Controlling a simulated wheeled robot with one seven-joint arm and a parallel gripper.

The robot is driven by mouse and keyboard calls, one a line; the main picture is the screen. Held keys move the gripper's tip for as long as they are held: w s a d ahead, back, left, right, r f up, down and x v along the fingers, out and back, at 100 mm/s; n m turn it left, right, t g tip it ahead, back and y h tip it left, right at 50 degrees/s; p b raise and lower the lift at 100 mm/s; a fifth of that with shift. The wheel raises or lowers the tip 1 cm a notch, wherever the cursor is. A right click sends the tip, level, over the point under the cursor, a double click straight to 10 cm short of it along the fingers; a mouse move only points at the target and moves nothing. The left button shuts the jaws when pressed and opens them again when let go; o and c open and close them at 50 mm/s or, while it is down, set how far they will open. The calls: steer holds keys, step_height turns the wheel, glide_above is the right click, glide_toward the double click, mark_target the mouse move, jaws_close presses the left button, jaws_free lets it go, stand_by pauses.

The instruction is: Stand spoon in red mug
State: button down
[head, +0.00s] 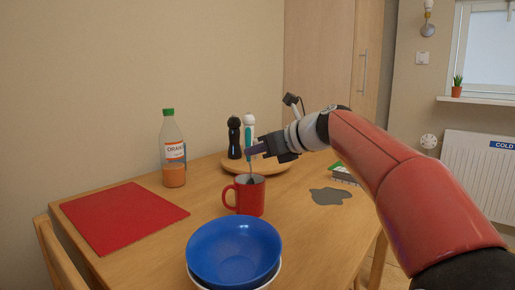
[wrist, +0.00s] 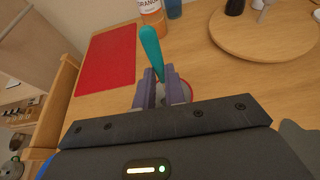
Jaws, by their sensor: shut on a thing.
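The red mug (head: 245,196) stands upright on the wooden table, its handle to the left. My gripper (head: 254,151) is above the mug and shut on the spoon, whose teal handle (head: 249,131) rises above the fingers. The spoon's dark lower part (head: 252,179) runs down to the mug's opening and seems to be inside it; its tip is hidden. In the wrist view, the teal handle (wrist: 151,48) stands up between the purple-grey fingers (wrist: 162,90). Only a bit of the mug's red rim (wrist: 188,90) shows behind them.
Blue bowl (head: 234,250) stacked on a white one stands in front of the mug. A red mat (head: 125,214) and an orange drink bottle (head: 174,150) are left. A round wooden board (head: 230,168) with shakers is behind. A grey puddle (head: 332,196) lies right.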

steer(key=c, duration=1.4)
jaws_free()
steer(key=v, duration=0.7)
steer(key=shift+s+d+r, duration=0.1)
steer(key=shift+s+d, duration=0.15)
steer(key=shift+d, duration=0.05)
